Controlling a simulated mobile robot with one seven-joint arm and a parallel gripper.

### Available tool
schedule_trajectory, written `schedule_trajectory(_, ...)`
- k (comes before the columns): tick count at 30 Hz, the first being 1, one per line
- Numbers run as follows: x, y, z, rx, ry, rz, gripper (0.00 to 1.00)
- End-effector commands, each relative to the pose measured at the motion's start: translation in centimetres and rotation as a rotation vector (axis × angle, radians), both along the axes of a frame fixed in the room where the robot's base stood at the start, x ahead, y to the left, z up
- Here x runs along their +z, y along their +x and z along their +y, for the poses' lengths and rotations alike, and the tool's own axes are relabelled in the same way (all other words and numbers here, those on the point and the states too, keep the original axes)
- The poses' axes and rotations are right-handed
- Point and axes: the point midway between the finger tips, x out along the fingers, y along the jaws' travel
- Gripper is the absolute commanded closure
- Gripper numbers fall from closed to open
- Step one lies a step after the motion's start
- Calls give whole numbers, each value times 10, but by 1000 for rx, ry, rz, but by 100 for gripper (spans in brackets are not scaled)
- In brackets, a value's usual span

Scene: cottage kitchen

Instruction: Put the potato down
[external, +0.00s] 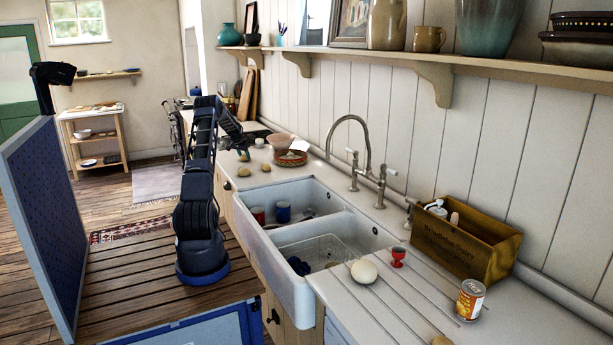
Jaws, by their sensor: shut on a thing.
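My gripper (243,148) is at the far end of the counter, beyond the sink, small in the external view. It is shut on what looks like the potato (244,156), a small tan lump at its tips. The gripper hangs low over the pale worktop. I cannot tell whether the potato touches the surface. Two similar tan lumps (243,172) and (265,167) lie on the worktop just nearer than the gripper.
A pinkish bowl (281,142) and a patterned reddish dish (290,159) stand right of the gripper. The double sink (312,234) holds cups and a rack. A wooden crate (465,243), tin (470,300), red egg cup (398,257) and pale round item (363,271) occupy the near counter.

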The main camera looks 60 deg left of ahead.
Motion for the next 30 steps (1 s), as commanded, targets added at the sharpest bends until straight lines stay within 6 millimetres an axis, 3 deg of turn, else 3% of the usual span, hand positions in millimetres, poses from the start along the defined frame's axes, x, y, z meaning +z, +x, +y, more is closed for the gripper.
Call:
schedule_trajectory(3, -3, 0, 0, 0, 0, 0, 76)
schedule_trajectory(4, -3, 0, 0, 0, 0, 0, 46)
schedule_trajectory(6, -2, 0, 0, 0, 0, 0, 32)
schedule_trajectory(7, -2, 0, 0, 0, 0, 0, 30)
schedule_trajectory(19, 5, -2, -1, 0, 1, 0, 30)
schedule_trajectory(30, 66, -24, -15, 1, 3, -1, 30)
